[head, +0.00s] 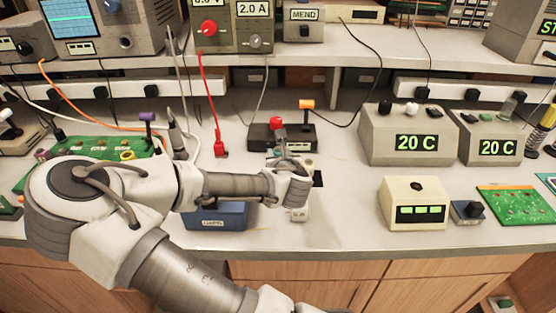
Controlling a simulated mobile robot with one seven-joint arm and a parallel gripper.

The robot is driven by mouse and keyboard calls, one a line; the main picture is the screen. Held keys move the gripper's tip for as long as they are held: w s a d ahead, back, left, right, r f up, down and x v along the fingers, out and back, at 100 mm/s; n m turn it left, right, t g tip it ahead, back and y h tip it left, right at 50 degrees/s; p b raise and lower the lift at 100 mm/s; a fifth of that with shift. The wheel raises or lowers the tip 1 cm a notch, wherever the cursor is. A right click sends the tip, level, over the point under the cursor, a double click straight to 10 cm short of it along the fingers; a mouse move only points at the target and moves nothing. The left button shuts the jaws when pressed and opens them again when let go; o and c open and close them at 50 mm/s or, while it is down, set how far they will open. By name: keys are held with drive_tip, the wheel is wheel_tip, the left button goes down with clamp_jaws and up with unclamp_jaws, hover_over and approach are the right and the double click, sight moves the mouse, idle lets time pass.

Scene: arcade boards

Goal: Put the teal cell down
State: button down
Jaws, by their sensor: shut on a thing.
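My arm reaches from the lower left across the bench, and my gripper (300,203) is at its end, over the bench's middle front. The wrist covers most of the jaws. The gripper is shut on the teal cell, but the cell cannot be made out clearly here. A small white block shape (299,215) shows just below the wrist. Whether it is part of my gripper or stands on the bench is unclear. A dark patch (318,178) lies right of the wrist.
A blue labelled bin (218,215) sits left of the gripper, partly under my arm. A black box (283,136) with red and orange knobs stands behind. A cream box with green lights (415,205) stands right. Bare bench (345,215) lies between it and the gripper.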

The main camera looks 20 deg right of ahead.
drive_tip(key=shift+w+f, duration=0.4)
drive_tip(key=shift+f, duration=0.1)
wheel_tip(320, 180, down, 4)
drive_tip(key=b, duration=0.3)
drive_tip(key=shift+r+b, duration=0.2)
drive_tip(key=shift+b, duration=0.2)
drive_tip(key=shift+f, duration=0.1)
drive_tip(key=shift+f, duration=0.2)
drive_tip(key=shift+c, duration=2.4)
unclamp_jaws()
drive_tip(key=shift+r, duration=0.1)
drive_tip(key=shift+r, duration=0.1)
